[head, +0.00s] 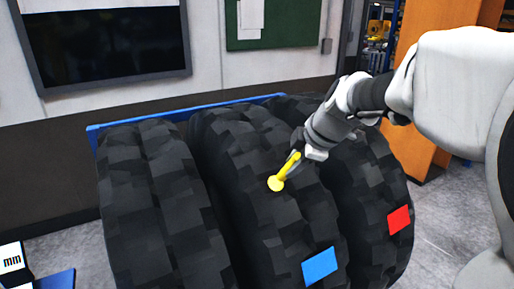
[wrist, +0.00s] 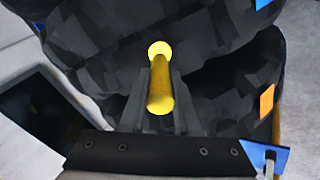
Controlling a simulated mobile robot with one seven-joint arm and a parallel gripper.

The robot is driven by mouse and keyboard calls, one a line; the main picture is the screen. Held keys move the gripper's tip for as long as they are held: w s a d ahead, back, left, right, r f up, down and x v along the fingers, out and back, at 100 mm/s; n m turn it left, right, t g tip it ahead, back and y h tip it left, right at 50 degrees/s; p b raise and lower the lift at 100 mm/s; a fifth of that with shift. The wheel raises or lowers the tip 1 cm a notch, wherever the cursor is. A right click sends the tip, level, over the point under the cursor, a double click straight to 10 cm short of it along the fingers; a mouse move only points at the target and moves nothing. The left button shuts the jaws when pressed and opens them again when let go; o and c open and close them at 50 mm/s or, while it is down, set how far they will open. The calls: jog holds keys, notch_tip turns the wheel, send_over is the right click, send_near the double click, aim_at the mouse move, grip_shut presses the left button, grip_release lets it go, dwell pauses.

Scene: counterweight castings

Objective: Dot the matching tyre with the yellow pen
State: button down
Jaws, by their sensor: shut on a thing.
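My gripper (head: 297,152) is shut on the yellow pen (head: 289,167), which slants down to the left above the tread of the middle tyre (head: 250,150). The pen ends in a round yellow tip or spot; I cannot tell whether it touches the rubber or a dot lies under it. The middle tyre bears a blue square (head: 319,265). The right tyre (head: 365,175) bears a red square (head: 399,219). The left tyre (head: 150,200) shows no square. In the wrist view the pen (wrist: 160,92) lies between both fingers, and an orange square (wrist: 266,102) shows on a tyre.
A blue rack (head: 112,127) runs behind the tyres. A dark wall screen (head: 110,45) and a green board (head: 275,25) hang beyond. An orange cabinet (head: 425,150) stands at the right. A panel marked "mm" (head: 13,262) is at lower left.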

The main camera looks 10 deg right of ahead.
jog(key=shift+v, duration=1.5)
jog(key=shift+a, duration=0.1)
